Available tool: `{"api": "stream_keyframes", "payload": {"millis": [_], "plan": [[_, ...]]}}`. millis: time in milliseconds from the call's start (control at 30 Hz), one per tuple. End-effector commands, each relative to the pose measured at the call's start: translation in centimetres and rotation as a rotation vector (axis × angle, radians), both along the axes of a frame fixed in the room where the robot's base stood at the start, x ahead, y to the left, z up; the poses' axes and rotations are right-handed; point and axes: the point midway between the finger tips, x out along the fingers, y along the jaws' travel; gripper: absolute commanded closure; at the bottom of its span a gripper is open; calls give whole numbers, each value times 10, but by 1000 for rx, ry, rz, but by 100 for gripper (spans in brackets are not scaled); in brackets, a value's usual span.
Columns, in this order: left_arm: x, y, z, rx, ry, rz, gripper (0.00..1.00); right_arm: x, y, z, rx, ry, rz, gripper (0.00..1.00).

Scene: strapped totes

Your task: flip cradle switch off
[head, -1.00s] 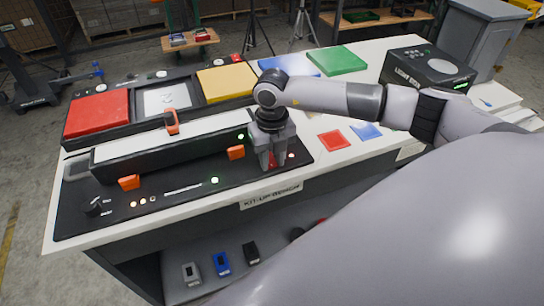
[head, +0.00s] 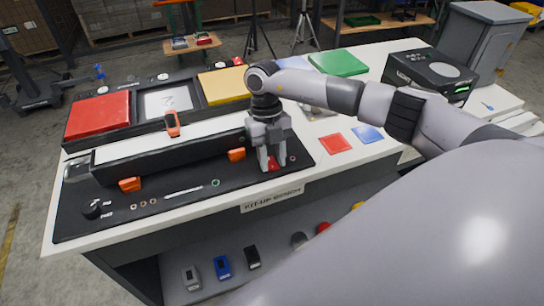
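The cradle is a long black unit with a white top (head: 170,142) and orange clips, on a black base panel (head: 120,215). A red switch (head: 272,163) sits at the right end of the panel, partly hidden by my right gripper. My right gripper (head: 272,167) points down over it, fingers parted, one on each side of the red part; I cannot tell whether they touch it. The indicator lamps (head: 142,203) and the round lamp (head: 215,183) on the panel look dark. My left gripper is not in view.
Behind the cradle is a black tray with a red pad (head: 98,115) and a yellow pad (head: 223,84). A black box (head: 430,72) with a lit green strip stands at the back right. Several small devices lie on the shelf below. A knob (head: 95,208) is at the panel's left.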

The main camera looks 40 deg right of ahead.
Motion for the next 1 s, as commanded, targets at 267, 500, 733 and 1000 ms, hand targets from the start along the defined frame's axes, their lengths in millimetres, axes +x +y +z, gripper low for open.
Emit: {"api": "stream_keyframes", "payload": {"millis": [267,500,733,1000], "plan": [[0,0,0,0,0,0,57,0,0,0,0,-1,0,43],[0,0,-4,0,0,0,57,5,-1,16,2,-6,-1,43],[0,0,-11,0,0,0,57,15,-3,52,1,-4,-1,43],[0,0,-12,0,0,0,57,18,-4,70,1,-1,0,43]]}}
